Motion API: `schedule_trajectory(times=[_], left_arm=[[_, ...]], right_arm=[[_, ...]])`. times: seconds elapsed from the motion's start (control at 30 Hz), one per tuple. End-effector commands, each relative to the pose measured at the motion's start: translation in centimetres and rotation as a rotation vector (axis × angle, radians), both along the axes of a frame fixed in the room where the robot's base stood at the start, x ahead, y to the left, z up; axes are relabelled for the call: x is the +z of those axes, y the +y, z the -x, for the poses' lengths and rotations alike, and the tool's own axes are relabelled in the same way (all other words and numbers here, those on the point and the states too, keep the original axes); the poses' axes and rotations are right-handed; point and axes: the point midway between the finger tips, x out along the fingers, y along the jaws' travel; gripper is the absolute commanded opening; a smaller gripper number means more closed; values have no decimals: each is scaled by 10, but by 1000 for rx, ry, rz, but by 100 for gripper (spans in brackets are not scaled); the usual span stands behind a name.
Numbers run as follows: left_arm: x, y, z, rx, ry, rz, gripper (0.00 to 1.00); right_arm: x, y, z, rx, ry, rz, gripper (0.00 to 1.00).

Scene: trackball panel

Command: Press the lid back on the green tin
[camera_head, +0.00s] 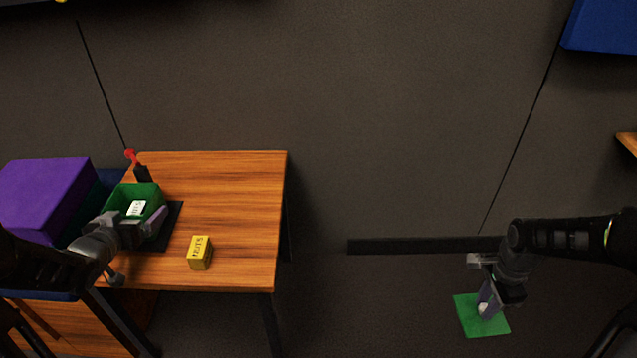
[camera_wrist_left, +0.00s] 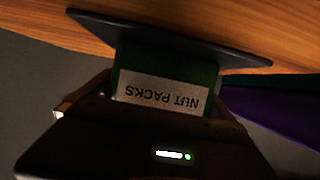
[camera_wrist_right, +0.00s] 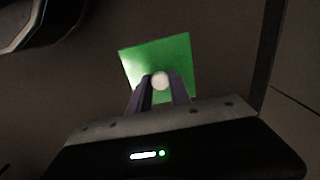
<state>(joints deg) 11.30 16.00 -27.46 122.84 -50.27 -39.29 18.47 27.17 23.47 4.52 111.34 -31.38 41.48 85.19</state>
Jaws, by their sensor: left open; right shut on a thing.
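The green tin (camera_head: 150,191) stands open on a dark mat (camera_head: 174,222) at the left of the table; a white labelled item shows inside it. My left gripper (camera_head: 136,224) is open at the tin's near side. In the left wrist view the green tin (camera_wrist_left: 165,68), labelled NUT PACKS, lies ahead between the fingers; I cannot tell if they touch it. The square green lid (camera_head: 467,311) is away to the right, past the table. My right gripper (camera_head: 484,304) is shut on its pale knob, also seen in the right wrist view (camera_wrist_right: 160,80).
A yellow box (camera_head: 200,253) with printed marks stands right of the mat. A purple box (camera_head: 45,195) is left of the tin. A red-topped black object (camera_head: 141,172) stands behind it. The right part of the table (camera_head: 250,200) is clear. A dark bar (camera_head: 420,246) runs beyond the table.

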Motion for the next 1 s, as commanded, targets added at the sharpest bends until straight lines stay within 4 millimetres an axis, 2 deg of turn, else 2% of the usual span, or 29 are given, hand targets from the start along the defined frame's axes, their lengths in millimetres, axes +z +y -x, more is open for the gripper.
schedule_trajectory(times=[0.1,0.67,1.0], left_arm=[[-2,0,-5,0,1,1,100],[-1,0,-5,0,0,1,100],[-1,0,-5,1,0,1,72]], right_arm=[[-2,0,0,0,-1,0,0],[-1,0,0,0,0,0,0],[-1,0,0,0,0,0,0]])
